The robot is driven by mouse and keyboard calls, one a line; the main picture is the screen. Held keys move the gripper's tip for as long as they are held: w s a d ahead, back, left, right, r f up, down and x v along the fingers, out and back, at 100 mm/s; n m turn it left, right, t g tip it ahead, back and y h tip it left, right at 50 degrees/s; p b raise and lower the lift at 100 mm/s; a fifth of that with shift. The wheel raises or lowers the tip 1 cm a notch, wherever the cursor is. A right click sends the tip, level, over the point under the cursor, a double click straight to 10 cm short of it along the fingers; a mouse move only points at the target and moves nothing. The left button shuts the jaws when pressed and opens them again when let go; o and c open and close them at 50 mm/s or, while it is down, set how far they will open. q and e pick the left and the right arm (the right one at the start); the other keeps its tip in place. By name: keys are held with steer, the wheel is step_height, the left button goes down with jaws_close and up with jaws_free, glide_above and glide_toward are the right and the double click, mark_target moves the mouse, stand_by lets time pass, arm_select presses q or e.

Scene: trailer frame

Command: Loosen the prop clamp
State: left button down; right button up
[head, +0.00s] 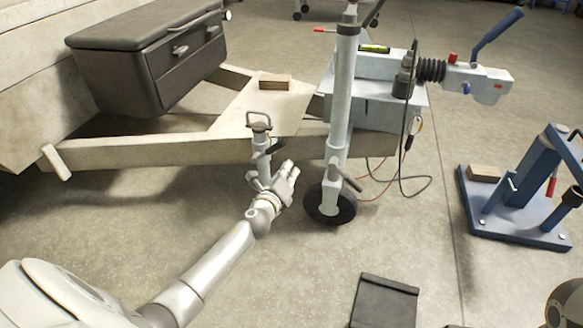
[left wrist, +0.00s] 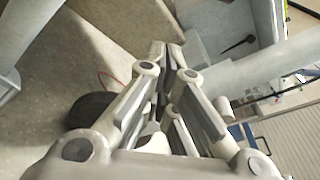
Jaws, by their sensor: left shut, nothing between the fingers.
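A short grey prop post (head: 262,165) with a loop handle (head: 259,122) on top stands against the pale trailer beam. A dark bar shows at its side near the beam; I cannot tell for sure that it is the clamp lever. My left gripper (head: 292,170) is shut and empty, low and just right of the prop post, which its wrist partly hides. In the left wrist view the closed fingers (left wrist: 172,62) point towards a grey tube (left wrist: 245,77); contact is unclear. My right gripper is not in view.
The jockey wheel post (head: 342,95) stands close right of my left gripper, with a dark lever (head: 345,178) and black wheel (head: 330,203). The trailer beam (head: 170,150) runs behind. A blue stand (head: 520,195) is at right. Floor in front is mostly clear around a dark plate (head: 385,303).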

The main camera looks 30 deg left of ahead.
arm_select(q)
steer(key=s+r+p, duration=0.1)
steer(key=s+p, duration=0.1)
steer(key=s, duration=0.6)
steer(key=shift+d, duration=0.45)
